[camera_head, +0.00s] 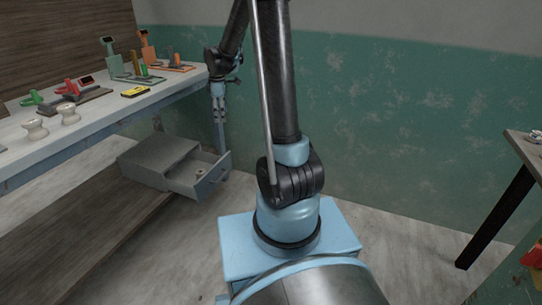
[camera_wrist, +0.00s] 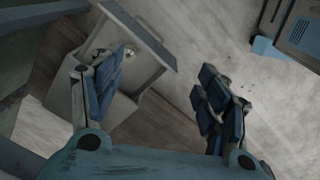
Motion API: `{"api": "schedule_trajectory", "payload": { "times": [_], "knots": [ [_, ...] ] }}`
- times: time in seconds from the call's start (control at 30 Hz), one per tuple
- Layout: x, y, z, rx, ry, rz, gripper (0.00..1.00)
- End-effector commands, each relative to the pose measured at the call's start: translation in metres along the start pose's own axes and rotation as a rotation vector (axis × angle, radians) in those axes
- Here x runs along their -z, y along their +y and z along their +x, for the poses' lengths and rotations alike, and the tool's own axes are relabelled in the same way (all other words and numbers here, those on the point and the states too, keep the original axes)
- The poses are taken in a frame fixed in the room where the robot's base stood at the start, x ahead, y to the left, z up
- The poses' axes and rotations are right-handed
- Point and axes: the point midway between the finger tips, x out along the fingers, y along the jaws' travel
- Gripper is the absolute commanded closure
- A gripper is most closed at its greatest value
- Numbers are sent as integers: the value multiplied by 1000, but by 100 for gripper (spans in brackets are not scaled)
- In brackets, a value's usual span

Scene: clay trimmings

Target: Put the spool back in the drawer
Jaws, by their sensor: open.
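Part of another pale thing shows at the left picture edge. The grey drawer (camera_head: 183,184) is pulled open below the bench. A small pale round thing (camera_head: 199,173) lies inside it; I cannot tell surely whether it is a spool. My gripper (camera_head: 220,120) is above the drawer, pointing down. In the wrist view my gripper (camera_wrist: 162,70) is open and empty, its left finger overlapping the view of the drawer (camera_wrist: 158,42).
The bench (camera_head: 110,108) holds a yellow device (camera_head: 135,92), red and green tools and scale-like stands at the back. A green wall is behind my arm. Another table (camera_head: 525,150) stands at the right. The floor between is clear.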

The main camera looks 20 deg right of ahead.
Motion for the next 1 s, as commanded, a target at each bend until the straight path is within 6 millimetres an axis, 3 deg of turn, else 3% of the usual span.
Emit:
{"api": "schedule_trajectory", "payload": {
  "times": [0.2, 0.5, 0.73, 1.0],
  "knots": [
    [-34, -45, -38, -16, 4, 185, 31],
    [-76, -112, -72, -36, 14, 440, 31],
    [-105, -165, -85, -51, 23, 635, 31],
    [-134, -228, -85, -68, 38, 865, 31]
  ]
}}
